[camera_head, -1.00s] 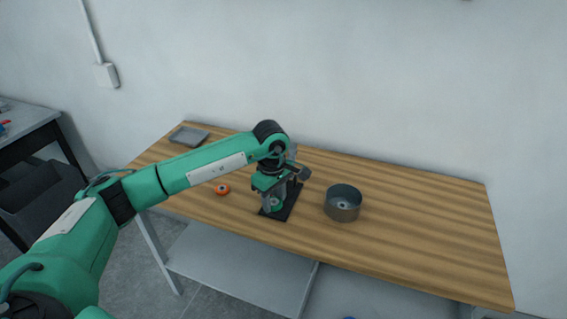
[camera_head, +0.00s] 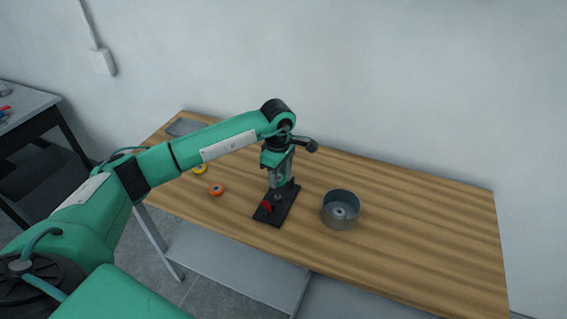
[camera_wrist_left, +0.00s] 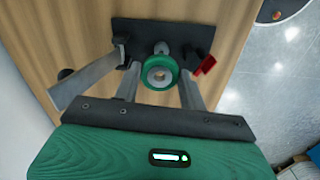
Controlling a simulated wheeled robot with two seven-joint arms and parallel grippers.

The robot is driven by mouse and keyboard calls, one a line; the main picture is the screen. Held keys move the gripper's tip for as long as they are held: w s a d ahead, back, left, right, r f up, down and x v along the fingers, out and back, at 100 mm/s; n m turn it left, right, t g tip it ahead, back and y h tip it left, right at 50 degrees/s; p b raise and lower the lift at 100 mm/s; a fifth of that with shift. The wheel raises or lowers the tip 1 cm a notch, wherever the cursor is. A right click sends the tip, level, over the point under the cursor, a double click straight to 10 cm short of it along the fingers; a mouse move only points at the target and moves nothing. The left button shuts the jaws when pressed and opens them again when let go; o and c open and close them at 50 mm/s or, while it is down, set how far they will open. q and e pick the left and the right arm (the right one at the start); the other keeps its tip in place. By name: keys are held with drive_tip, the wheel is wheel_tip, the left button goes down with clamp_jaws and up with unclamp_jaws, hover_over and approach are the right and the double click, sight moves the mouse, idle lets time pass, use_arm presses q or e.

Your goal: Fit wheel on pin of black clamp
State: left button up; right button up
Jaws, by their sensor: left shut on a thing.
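The black clamp (camera_head: 286,212) stands on the wooden table, with a flat black base plate, a red part (camera_head: 267,206) and a dark-ended arm (camera_head: 310,146). Its base plate also shows in the left wrist view (camera_wrist_left: 190,35). My left gripper (camera_head: 280,186) is over the plate, pointing down. In the left wrist view its two grey fingers (camera_wrist_left: 160,80) stand on either side of a green wheel (camera_wrist_left: 160,72) and are shut on it. A grey pin-like part (camera_wrist_left: 161,48) shows just past the wheel. I cannot tell whether wheel and pin touch. My right gripper is not in view.
A round grey metal container (camera_head: 340,211) stands close right of the clamp. An orange wheel (camera_head: 216,190) and a yellow wheel (camera_head: 200,169) lie to the left. A grey tray (camera_head: 184,127) is at the back left. The table's right side is clear.

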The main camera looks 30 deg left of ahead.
sight(278, 189)
use_arm(q)
drive_tip(key=shift+w+f, duration=0.1)
drive_tip(key=shift+w, duration=0.05)
drive_tip(key=shift+s+f, duration=0.15)
drive_tip(key=shift+s, duration=0.35)
drive_tip(key=shift+w+f+b, duration=0.25)
drive_tip(key=shift+f+b, duration=0.25)
drive_tip(key=shift+f, duration=0.4)
drive_tip(key=shift+s+f, duration=0.1)
drive_tip(key=shift+f, duration=0.55)
drive_tip(key=shift+f+b, duration=0.45)
drive_tip(key=shift+f, duration=0.35)
drive_tip(key=shift+f+b, duration=0.6)
drive_tip(key=shift+b, duration=0.05)
